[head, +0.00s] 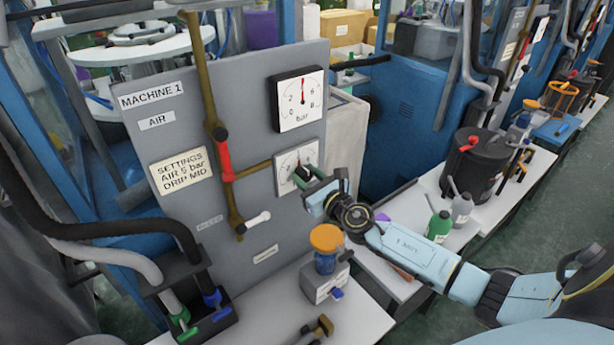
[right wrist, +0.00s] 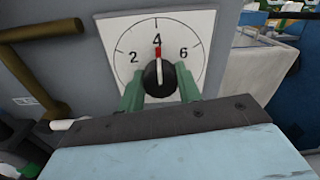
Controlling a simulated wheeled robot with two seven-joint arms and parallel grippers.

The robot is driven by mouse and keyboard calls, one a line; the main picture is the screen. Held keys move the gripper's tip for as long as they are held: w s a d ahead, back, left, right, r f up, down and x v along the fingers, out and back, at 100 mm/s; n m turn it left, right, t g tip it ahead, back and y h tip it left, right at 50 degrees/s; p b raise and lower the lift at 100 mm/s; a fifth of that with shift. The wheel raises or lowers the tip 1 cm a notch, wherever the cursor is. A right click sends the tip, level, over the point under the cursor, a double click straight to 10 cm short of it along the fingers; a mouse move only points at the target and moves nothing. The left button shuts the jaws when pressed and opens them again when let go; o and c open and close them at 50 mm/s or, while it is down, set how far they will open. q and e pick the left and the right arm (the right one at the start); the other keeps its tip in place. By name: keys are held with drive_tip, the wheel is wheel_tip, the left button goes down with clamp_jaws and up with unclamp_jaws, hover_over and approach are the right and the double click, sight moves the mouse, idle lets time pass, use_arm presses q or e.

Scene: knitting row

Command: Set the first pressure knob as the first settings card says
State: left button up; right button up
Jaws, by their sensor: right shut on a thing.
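The first pressure knob (right wrist: 159,78) is black and sits on a white dial (right wrist: 190,28) marked 2, 4 and 6. Its pointer is near 4 in the right wrist view. My right gripper (right wrist: 160,90) has its green fingers on both sides of the knob and is shut on it; in the head view the gripper (head: 308,182) partly hides the knob and dial (head: 285,163). The settings card (head: 180,170) on the Machine 1 panel reads AIR 5 bar, DRIP MID. A bar gauge (head: 298,100) above shows its red needle pointing nearly straight up, between 2 and 6. My left gripper is not in view.
A brown pipe with a red valve handle (head: 222,160) runs left of the dial. Hoses (head: 110,228) hang at the left. Bottles (head: 439,224) and a black pot (head: 474,165) stand at the right.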

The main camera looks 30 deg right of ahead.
drive_tip(key=shift+m, duration=0.3)
drive_tip(key=m, duration=0.2)
drive_tip(key=shift+m, duration=1.6)
drive_tip(key=o, duration=1)
drive_tip(key=shift+s, duration=0.15)
drive_tip(key=shift+s+d+r+b, duration=0.15)
drive_tip(key=shift+s+b, duration=0.2)
drive_tip(key=shift+s, duration=1.85)
drive_tip(key=shift+s+d+f+b, duration=0.1)
drive_tip(key=shift+s+b, duration=0.25)
drive_tip(key=shift+s, duration=1.8)
drive_tip(key=shift+s+d+r+b, duration=0.15)
drive_tip(key=shift+s+b, duration=0.2)
drive_tip(key=shift+s, duration=1.85)
